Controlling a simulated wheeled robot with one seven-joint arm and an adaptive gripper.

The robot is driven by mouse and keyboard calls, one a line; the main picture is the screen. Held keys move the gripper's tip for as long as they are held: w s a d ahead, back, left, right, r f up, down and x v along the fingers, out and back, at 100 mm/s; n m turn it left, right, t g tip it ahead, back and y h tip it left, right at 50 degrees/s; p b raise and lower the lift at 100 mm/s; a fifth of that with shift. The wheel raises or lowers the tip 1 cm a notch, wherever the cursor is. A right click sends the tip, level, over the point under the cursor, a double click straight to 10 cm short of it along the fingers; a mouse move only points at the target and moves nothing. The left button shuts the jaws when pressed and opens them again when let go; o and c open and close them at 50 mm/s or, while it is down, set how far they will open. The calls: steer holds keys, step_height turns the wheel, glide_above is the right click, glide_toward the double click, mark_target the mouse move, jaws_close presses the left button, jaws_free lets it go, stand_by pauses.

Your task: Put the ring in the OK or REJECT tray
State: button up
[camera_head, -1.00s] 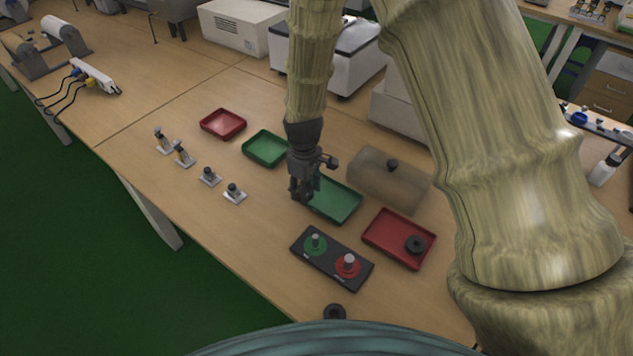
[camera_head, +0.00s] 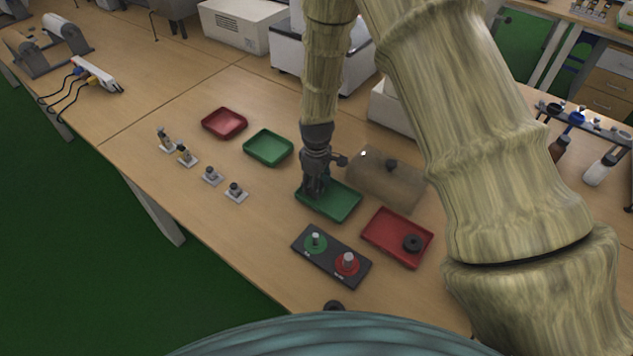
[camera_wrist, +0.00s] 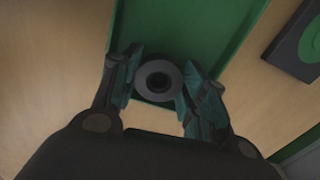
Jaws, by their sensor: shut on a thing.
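My gripper (camera_head: 314,194) is over the left part of the near green tray (camera_head: 345,207). In the wrist view its two fingers (camera_wrist: 160,85) are shut on a dark ring (camera_wrist: 159,68) with a grey face and a hole, with the green tray (camera_wrist: 190,22) behind it. I cannot tell whether the ring touches the tray floor. The near red tray (camera_head: 384,240) holds another dark ring (camera_head: 412,243). A further dark ring (camera_head: 334,305) lies on the table at the front, partly hidden by my body.
A translucent cover (camera_head: 388,180) is close behind the green tray. A smaller red tray (camera_head: 224,123), a green tray (camera_head: 268,148) and several small fixtures (camera_head: 211,175) stand left.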

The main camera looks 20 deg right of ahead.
steer(key=shift+f, duration=0.1)
steer(key=o, duration=0.9)
steer(key=shift+o, duration=0.2)
step_height(320, 180, up, 12)
steer(key=b, duration=0.2)
steer(key=shift+b, duration=0.35)
